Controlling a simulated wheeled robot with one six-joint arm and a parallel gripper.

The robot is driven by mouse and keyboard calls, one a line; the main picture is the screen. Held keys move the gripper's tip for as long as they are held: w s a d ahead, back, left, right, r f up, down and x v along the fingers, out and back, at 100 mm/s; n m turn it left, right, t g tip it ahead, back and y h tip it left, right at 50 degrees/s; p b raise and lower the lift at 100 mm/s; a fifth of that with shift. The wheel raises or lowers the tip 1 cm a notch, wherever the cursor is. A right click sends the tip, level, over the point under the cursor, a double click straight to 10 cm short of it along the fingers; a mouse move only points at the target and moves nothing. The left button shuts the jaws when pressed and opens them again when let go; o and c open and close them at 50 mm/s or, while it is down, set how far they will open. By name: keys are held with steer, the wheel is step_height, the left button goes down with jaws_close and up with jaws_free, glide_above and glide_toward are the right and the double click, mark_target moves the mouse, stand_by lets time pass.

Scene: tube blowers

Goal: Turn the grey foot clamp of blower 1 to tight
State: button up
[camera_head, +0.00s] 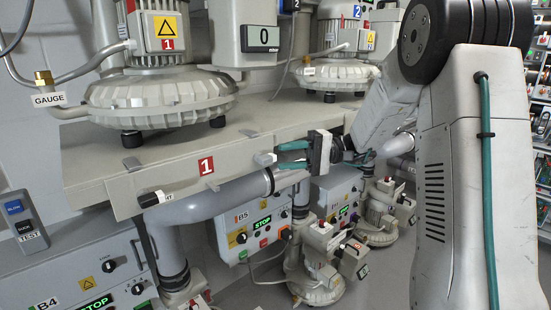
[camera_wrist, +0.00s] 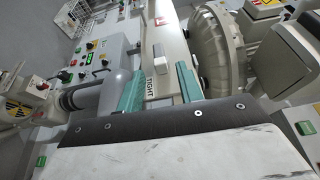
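Blower 1 (camera_head: 160,95) stands on a beige shelf with a red "1" plate (camera_head: 206,166) on its front edge. A small light grey clamp lever (camera_head: 265,159) sits at that edge, just left of my fingertips. My gripper (camera_head: 291,155) has teal fingers, apart, pointing left along the shelf edge. In the wrist view my gripper (camera_wrist: 158,85) is open, with a white "TIGHT" label (camera_wrist: 151,84) showing between the fingers. I cannot tell whether the fingers touch the lever, whose setting is unclear.
A black-ended lever (camera_head: 152,198) is further left on the same edge. A grey pipe (camera_head: 215,197) runs below the shelf. Control box B5 (camera_head: 250,230) and small pumps (camera_head: 320,265) stand below. Blower 2 (camera_head: 335,75) is behind.

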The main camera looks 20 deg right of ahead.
steer(key=d, duration=0.3)
steer(key=shift+s, duration=0.1)
stand_by(0.4)
steer(key=s+a+f+m+g+h, duration=0.35)
steer(key=s+f+h, duration=0.35)
steer(key=s, duration=0.5)
steer(key=s+a+r+n+t+h, duration=0.1)
steer(key=s+n+h, duration=0.1)
steer(key=s+h, duration=0.3)
steer(key=s+a+r+n+t+h, duration=0.1)
steer(key=s+h, duration=0.5)
steer(key=s, duration=0.7)
steer(key=shift+s+a+r+n+t, duration=0.25)
steer(key=shift+s+r+n+t, duration=0.15)
steer(key=shift+r+n+t, duration=0.3)
